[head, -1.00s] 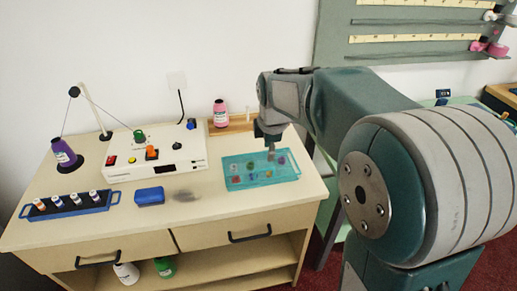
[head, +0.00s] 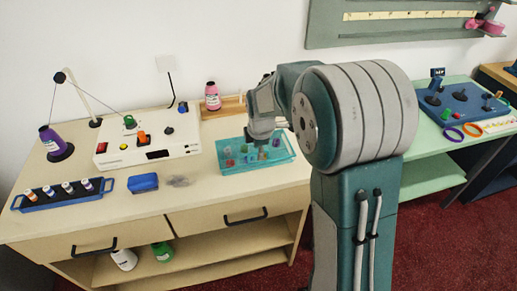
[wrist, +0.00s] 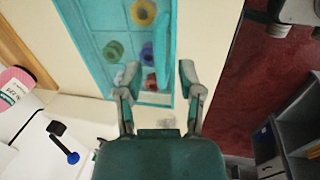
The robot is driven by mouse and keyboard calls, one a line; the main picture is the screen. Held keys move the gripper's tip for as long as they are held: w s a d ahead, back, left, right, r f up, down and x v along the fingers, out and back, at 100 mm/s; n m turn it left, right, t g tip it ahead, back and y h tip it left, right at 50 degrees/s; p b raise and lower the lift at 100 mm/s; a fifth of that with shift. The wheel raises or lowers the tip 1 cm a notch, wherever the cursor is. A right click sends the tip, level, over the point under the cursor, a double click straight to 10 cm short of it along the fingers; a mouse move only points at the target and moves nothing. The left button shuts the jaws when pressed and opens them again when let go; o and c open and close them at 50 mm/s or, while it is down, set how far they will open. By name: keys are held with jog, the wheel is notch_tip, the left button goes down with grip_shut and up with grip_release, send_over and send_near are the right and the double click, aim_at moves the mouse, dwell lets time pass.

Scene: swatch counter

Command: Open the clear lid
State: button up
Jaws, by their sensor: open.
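A teal box (head: 235,168) with small coloured spools inside stands on the right part of the counter. In the wrist view the same teal box (wrist: 97,62) shows a divider and several spools. I cannot make out a separate clear lid or whether it is shut. A teal strip (wrist: 162,45) runs along the box's right side in the wrist view and reaches the gap between my fingers. My gripper (head: 263,143) is over the box, and its fingers (wrist: 158,78) are apart at the box's lower edge in the wrist view. Contact is unclear.
A white control box (head: 150,147) stands left of the teal box, with a blue block (head: 143,183) in front. A blue rack (head: 62,198) holds several small bottles. A pink bottle (head: 212,97) stands behind. The counter (head: 200,205) is bare along its front.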

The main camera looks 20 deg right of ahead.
jog(key=shift+f, duration=0.1)
grip_shut()
